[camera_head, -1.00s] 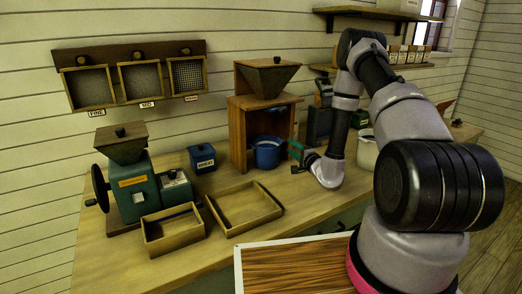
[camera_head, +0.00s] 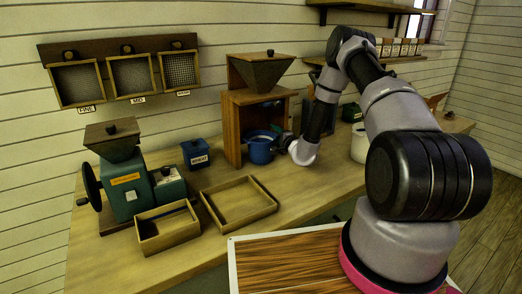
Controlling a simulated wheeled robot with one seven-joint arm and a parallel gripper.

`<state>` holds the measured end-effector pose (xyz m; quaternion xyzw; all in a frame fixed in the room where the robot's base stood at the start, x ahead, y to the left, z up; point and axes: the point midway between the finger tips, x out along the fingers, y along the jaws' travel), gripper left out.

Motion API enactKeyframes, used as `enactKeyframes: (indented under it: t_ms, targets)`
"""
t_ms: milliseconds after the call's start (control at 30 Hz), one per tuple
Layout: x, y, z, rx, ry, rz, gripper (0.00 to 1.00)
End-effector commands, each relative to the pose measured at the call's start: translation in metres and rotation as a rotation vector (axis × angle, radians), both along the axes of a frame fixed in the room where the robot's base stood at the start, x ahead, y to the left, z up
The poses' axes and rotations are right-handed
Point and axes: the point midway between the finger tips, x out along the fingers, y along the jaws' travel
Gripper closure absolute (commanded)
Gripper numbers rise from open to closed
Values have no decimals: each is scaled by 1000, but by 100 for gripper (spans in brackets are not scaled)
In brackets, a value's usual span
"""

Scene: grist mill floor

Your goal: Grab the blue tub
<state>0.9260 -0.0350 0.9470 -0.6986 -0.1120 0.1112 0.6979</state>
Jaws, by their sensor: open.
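The round blue tub (camera_head: 259,152) stands upright on the workbench, at the front of a wooden cabinet under a dark hopper. Something pale shows inside its rim. My gripper (camera_head: 280,138) is at the tub's right side, close to its rim. Its jaws are open, but the fingers are small and partly hidden, so I cannot tell whether they touch the tub or reach over its edge.
A small blue labelled box (camera_head: 195,154) stands left of the wooden cabinet (camera_head: 233,125). Two shallow wooden trays, one an empty tray (camera_head: 228,226), lie in front. A green hand mill (camera_head: 122,187) is at left. A white container (camera_head: 358,146) stands right of my wrist.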

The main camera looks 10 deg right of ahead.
Motion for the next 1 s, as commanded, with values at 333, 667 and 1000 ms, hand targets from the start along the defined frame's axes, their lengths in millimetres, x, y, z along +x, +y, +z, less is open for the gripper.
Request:
enactKeyframes:
  t_ms: [333,667,1000]
  targets:
    - [1,0,0,1,0,0,93]
    - [1,0,0,1,0,0,100]
    - [1,1,0,1,0,0,100]
